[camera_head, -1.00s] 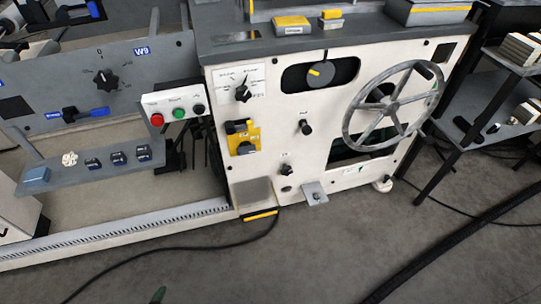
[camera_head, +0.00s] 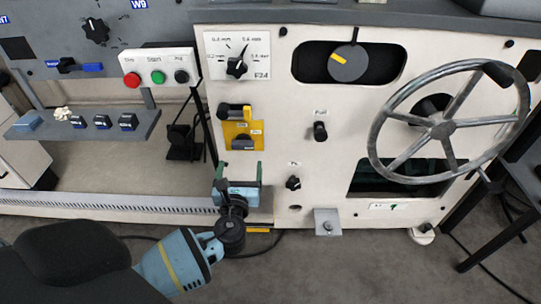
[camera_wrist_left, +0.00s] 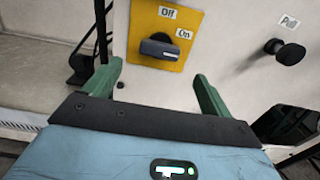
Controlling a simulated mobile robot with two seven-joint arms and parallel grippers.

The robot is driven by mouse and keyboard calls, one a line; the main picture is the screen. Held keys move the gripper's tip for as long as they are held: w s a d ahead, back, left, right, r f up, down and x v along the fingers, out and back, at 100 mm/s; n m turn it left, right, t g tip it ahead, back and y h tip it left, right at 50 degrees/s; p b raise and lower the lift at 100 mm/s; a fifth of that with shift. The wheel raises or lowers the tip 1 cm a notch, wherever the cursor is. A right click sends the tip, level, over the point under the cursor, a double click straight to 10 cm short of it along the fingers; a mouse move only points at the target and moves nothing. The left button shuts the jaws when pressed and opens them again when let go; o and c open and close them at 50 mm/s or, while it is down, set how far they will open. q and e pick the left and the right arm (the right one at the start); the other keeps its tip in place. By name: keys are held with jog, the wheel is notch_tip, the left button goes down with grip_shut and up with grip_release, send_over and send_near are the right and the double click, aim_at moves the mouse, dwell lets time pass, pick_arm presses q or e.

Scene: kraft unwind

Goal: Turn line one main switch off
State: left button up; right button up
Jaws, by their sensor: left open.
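The main switch is a black rotary knob (camera_head: 243,143) on a yellow plate (camera_head: 257,130) on the white machine panel. In the left wrist view the knob (camera_wrist_left: 158,47) lies roughly horizontal on the yellow plate (camera_wrist_left: 150,20), with "Off" printed above it and "On" to its right. My left gripper (camera_head: 239,172) is open and empty, just below the plate in the head view. In the left wrist view its green fingers (camera_wrist_left: 157,72) stand apart, below and to either side of the knob, without visible contact. My right gripper is not in view.
A "Pull" knob (camera_head: 320,131) and a large handwheel (camera_head: 443,128) are on the panel to the right. A selector dial (camera_head: 237,68) is above. A button box (camera_head: 158,78) and a grey shelf (camera_head: 85,130) are at the left.

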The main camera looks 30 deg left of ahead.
aim_at(242, 148)
pick_arm(q)
jog(key=b+x, duration=0.2)
jog(key=x, duration=0.5)
jog(key=shift+s+a, duration=0.1)
jog(key=shift+w+a, duration=0.2)
jog(key=shift+w, duration=0.2)
jog(key=shift+r, duration=0.1)
jog(key=shift+c, duration=1.1)
jog(key=c, duration=0.8)
jog(key=shift+o, duration=0.2)
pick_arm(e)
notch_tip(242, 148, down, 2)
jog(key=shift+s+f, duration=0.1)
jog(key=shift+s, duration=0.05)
